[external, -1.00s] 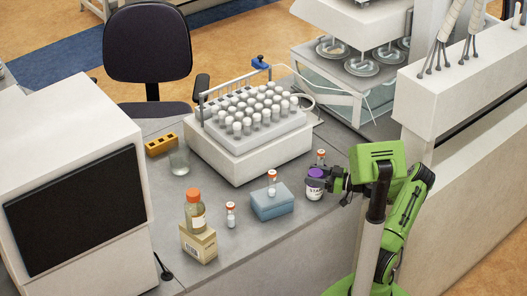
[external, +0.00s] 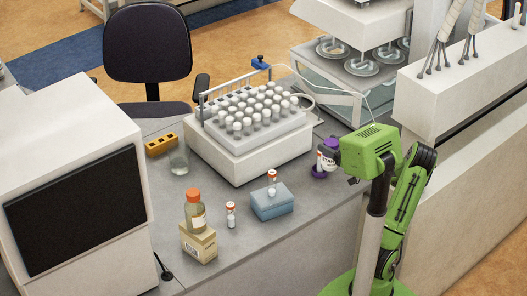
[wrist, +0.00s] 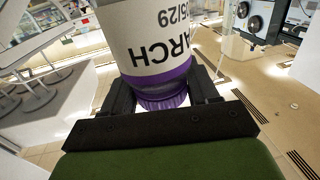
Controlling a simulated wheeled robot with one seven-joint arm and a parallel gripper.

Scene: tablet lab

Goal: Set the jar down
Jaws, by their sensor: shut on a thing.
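The jar (external: 328,159) has a white label with dark lettering and a purple lid. In the external view it is in my gripper (external: 341,157), tilted and apparently above the bench, left of my green wrist. In the wrist view my gripper (wrist: 162,92) is shut on the jar (wrist: 158,38) at its purple end, with one dark finger on each side. The label letters "ARCH" read upside down there. The jar's far end is cut off by the top edge of the wrist view.
A small purple thing (external: 319,173) shows just below the jar; I cannot tell what it is. A blue box (external: 272,206) with an orange-capped vial (external: 272,180) stands to the left. The rack of vials (external: 245,150) is behind. The grey bench (external: 300,225) is clear in front.

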